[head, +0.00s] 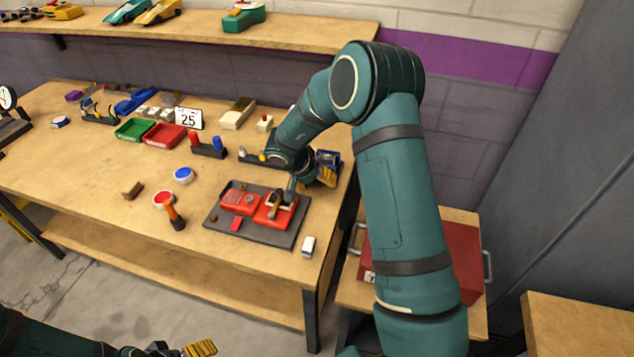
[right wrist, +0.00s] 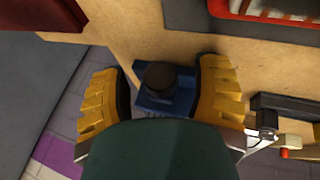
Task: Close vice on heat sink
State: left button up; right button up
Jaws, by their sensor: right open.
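The red vice (head: 240,203) sits on a dark mat (head: 260,237) near the right end of the workbench, with a metal and brown lever-like part on its right side. I cannot make out the heat sink clearly. My right gripper (head: 326,174) is just beyond and right of the vice, at the bench's right end. In the right wrist view its yellow fingers (right wrist: 170,95) are open, on either side of a blue block with a black knob (right wrist: 160,78); whether they touch it is unclear. My left gripper (head: 200,348) shows only partly at the bottom edge.
Green (head: 135,129) and red bins (head: 165,136) stand farther back. A red box (head: 462,255) stands right of the bench. The bench's front left is mostly clear.

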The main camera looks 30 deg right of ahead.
grip_shut()
